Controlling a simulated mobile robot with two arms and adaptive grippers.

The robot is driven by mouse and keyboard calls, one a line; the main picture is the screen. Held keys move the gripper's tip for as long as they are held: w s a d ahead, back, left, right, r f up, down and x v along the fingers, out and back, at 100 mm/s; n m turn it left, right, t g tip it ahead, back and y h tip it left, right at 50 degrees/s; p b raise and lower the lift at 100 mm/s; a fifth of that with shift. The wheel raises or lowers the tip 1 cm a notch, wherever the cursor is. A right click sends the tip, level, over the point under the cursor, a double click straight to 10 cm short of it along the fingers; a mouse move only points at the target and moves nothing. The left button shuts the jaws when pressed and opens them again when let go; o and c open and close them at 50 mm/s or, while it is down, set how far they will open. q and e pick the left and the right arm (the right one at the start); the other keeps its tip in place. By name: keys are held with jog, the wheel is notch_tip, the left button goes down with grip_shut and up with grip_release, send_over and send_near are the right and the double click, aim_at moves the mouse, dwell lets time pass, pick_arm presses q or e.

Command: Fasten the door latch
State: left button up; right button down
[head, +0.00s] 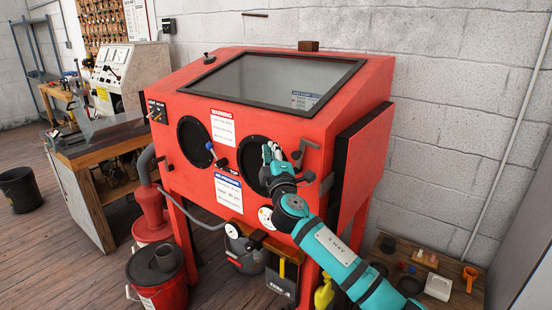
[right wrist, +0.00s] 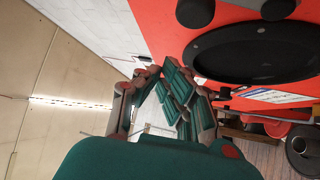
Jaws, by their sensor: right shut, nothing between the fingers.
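The red blasting cabinet (head: 300,115) has a red side door (head: 366,155) on its right, with a dark strip along the door's front edge. I cannot tell whether the door is fully shut. A dark latch-like handle (head: 305,146) sits on the cabinet front, near the right edge. A second dark fitting (head: 327,183) lies below it. My right gripper (head: 269,149) is shut and empty, in front of the right glove port, left of the handle. In the right wrist view its fingers (right wrist: 182,92) are together beside the red front and the black port. My left gripper is not in view.
A workbench (head: 95,160) is at left.

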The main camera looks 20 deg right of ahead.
jog(key=d+p, duration=0.1)
jog(key=s+d+f+p, duration=0.1)
jog(key=d, duration=0.1)
jog(key=shift+s, duration=0.1)
dwell(0.3)
